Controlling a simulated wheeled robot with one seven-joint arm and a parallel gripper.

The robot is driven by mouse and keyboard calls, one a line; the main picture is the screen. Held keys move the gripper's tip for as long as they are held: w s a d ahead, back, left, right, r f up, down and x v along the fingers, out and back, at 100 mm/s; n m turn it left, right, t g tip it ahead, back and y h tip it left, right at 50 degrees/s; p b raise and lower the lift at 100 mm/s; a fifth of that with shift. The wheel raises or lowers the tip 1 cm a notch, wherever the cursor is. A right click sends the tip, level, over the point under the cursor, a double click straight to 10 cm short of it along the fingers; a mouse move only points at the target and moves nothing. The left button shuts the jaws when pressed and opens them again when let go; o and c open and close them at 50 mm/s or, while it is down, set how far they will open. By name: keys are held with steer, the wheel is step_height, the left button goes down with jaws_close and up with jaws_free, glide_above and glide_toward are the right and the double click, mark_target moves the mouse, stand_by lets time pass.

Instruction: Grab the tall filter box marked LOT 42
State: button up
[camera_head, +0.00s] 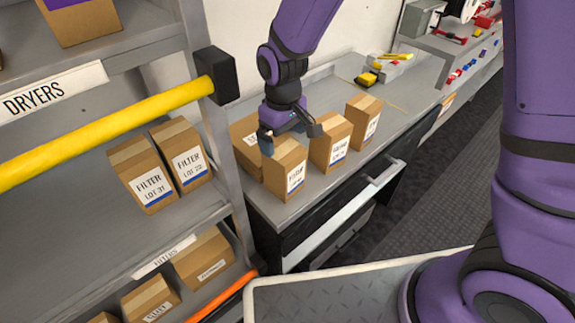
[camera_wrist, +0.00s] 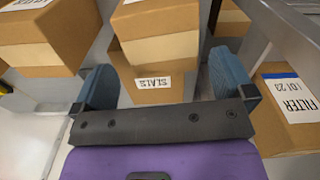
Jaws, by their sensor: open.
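No label legibly reads LOT 42. On the counter in the head view stand a front box (camera_head: 284,178), a middle box (camera_head: 329,150) and a far right box (camera_head: 363,118), all tall brown cartons with white, blue-edged labels too small to read. My gripper (camera_head: 290,136) is at the top of the front box, its fingers apart. In the wrist view my gripper (camera_wrist: 164,84) is open and empty. A taped carton (camera_wrist: 157,45) shows between and beyond the fingers. A FILTER box (camera_wrist: 287,110), seemingly LOT 23, stands right of the right finger.
Another brown box (camera_head: 246,146) stands behind the front box. Left is a grey shelf rack with a yellow rail (camera_head: 110,130) and boxes seemingly marked FILTER LOT 31 (camera_head: 145,180) and LOT 22 (camera_head: 182,155).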

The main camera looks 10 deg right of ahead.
mark_target(285, 173)
steer(key=shift+s+d+f, duration=0.1)
steer(key=shift+s+f, duration=0.05)
steer(key=shift+f, duration=3.75)
steer(key=c, duration=0.8)
steer(key=shift+r, duration=0.2)
